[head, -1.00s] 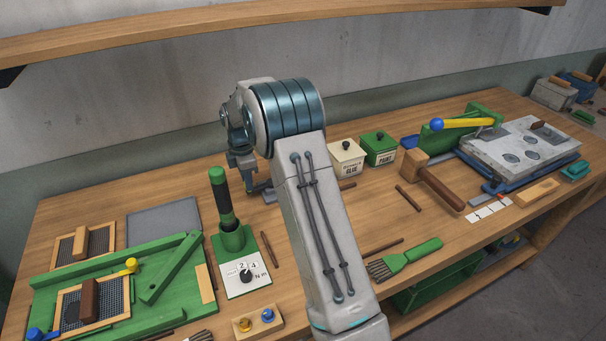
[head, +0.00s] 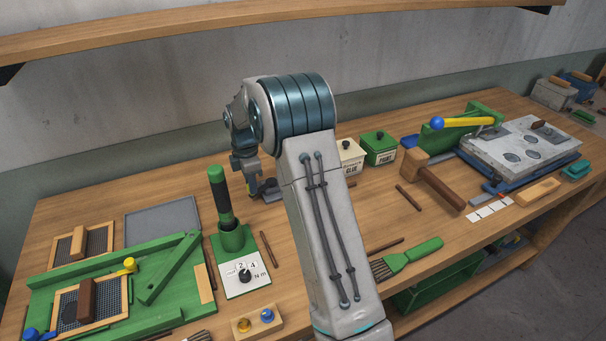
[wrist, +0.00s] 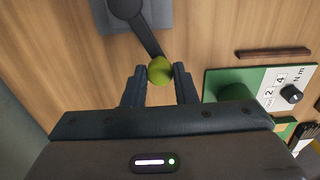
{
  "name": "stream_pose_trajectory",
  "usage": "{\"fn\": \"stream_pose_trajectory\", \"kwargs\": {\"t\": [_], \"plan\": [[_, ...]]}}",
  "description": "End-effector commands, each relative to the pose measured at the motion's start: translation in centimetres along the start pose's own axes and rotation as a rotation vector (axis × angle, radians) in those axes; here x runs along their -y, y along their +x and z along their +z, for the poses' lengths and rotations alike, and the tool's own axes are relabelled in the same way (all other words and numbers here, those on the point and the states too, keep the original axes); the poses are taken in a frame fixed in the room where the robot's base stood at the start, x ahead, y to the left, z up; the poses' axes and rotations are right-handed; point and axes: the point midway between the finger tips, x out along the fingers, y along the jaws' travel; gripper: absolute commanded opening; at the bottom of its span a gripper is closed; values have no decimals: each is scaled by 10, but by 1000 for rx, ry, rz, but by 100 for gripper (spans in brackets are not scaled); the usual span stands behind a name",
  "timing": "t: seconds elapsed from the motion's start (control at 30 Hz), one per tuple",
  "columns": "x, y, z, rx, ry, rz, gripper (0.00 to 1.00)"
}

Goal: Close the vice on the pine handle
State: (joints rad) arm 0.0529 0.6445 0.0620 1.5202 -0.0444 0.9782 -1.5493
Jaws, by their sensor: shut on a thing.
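My gripper (wrist: 159,84) is shut on a yellow-green ball knob (wrist: 160,70), one finger on each side of it. The knob is at the end of a dark lever (wrist: 149,40). The lever runs to a round dark hub on a grey base (wrist: 180,14), at the top of the wrist view. In the head view my gripper (head: 258,186) is low over the bench, behind the torque stand, and the knob is hidden. Part of the grey base (head: 272,194) shows beside my arm. No pine handle between vice jaws can be made out.
A green torque stand with a dial card (head: 243,278) stands close by. A wooden mallet (head: 440,186), a green brush (head: 412,256) and the glue and paint boxes (head: 380,148) lie to the right. A green frame jig (head: 120,262) fills the left.

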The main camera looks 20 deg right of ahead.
Motion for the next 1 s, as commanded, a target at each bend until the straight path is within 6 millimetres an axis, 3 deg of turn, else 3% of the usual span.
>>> {"fn": "stream_pose_trajectory", "kwargs": {"t": [1.0], "plan": [[12,0,7,1,1,-2,1]]}}
